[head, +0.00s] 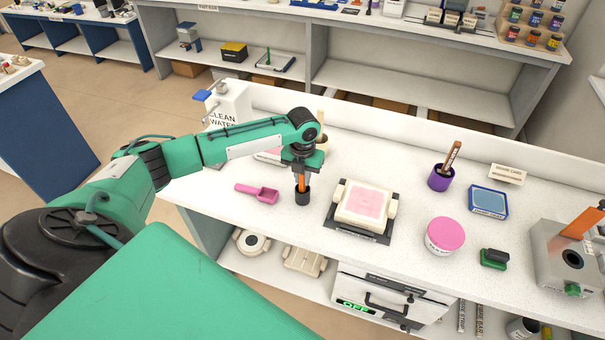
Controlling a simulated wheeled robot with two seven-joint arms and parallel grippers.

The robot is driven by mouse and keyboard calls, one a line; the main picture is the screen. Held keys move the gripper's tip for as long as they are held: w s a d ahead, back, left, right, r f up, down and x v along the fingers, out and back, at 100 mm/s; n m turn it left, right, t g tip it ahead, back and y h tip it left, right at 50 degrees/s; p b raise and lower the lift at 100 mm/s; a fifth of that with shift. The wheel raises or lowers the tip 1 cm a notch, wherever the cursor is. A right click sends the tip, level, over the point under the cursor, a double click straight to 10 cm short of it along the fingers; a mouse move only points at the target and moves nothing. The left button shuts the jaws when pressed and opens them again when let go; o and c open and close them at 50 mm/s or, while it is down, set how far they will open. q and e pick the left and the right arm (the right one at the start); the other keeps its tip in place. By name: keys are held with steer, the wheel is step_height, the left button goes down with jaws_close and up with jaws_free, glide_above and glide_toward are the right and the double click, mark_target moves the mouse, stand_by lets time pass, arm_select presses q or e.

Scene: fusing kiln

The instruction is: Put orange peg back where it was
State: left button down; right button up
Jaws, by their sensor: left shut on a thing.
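My left gripper (302,168) points down over the white worktop and is shut on an orange peg (301,183). The peg is upright, with its top between the fingers. Its lower end meets a small black cup (302,198); it seems to be inside the mouth, but I cannot tell how deep. The cup is between a pink scoop (258,193) and a cream block with a pink top (362,203). My right gripper is out of view.
A white water container (229,103) stands behind my left arm. A purple cup (440,179), pink-lidded jar (445,236), blue box (488,202), green-black block (494,258) and grey device (562,257) stand to the right. Clear worktop (395,262) lies in front of the cream block.

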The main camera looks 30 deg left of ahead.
arm_select(q)
steer(key=c, duration=1.8)
jaws_free()
steer(key=shift+f, duration=0.15)
steer(key=o, duration=0.4)
steer(key=shift+o, duration=0.2)
step_height(320, 180, up, 11)
steer(key=b, duration=0.4)
steer(key=shift+r, duration=0.7)
